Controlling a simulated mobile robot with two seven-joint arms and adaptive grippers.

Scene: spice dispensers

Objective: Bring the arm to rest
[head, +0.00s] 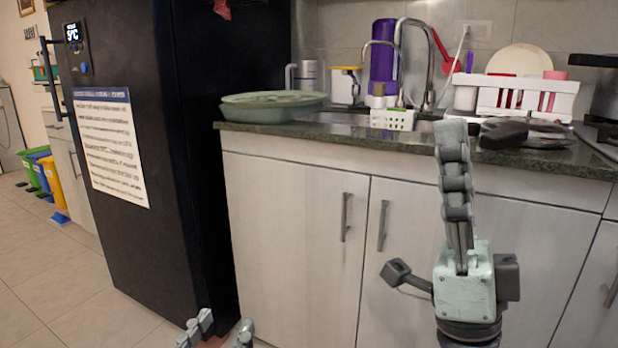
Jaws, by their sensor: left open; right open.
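My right gripper (452,145) stands upright in front of the lower cabinets, with its pale body low and its grey fingers pointing up. I see the fingers nearly edge-on, one over the other, and nothing shows held between them. Its tips overlap the counter's front edge in the picture. My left gripper (222,330) shows only its two fingertips at the bottom edge, apart and with nothing between them. The rest of it is out of the frame.
A black fridge (225,150) stands left of the cabinets (290,230). The dark counter (350,134) holds a green basin (275,104), a white dish rack (500,92) and a dark pan (545,133). Open floor (70,290) lies at the left.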

